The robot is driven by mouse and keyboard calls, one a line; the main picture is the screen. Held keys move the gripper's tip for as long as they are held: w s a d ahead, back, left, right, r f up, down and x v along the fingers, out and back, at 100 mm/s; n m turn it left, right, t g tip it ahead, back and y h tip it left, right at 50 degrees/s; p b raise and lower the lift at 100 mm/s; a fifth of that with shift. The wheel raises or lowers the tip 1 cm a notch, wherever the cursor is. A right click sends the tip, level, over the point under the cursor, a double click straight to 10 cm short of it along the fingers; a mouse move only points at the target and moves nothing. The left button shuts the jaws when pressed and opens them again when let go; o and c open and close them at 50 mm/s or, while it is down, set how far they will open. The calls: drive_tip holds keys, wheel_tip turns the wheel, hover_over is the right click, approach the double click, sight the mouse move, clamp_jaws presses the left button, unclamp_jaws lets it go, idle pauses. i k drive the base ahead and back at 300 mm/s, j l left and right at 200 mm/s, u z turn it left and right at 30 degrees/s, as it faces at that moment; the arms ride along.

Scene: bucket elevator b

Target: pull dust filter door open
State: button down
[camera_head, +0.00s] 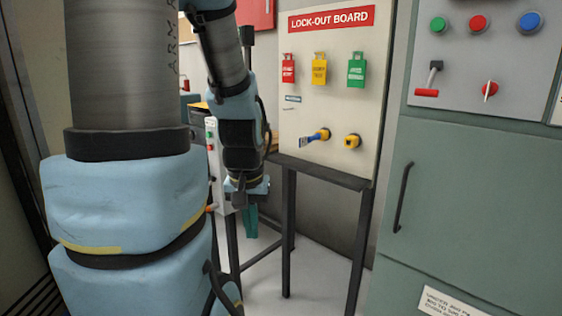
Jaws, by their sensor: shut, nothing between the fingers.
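A grey-green cabinet door (470,200) with a vertical black bar handle (404,197) fills the right side of the head view. It looks closed. I cannot read a label that names it as the dust filter door. My gripper (238,205) points down at the end of my arm, left of the door and well apart from its handle. The gripper is small and dark in the picture; it is shut and holds nothing.
A control panel (487,50) with buttons and a lever sits above the door. Pale floor (320,265) shows below the frame.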

sight(477, 211)
drive_tip(key=z, duration=1)
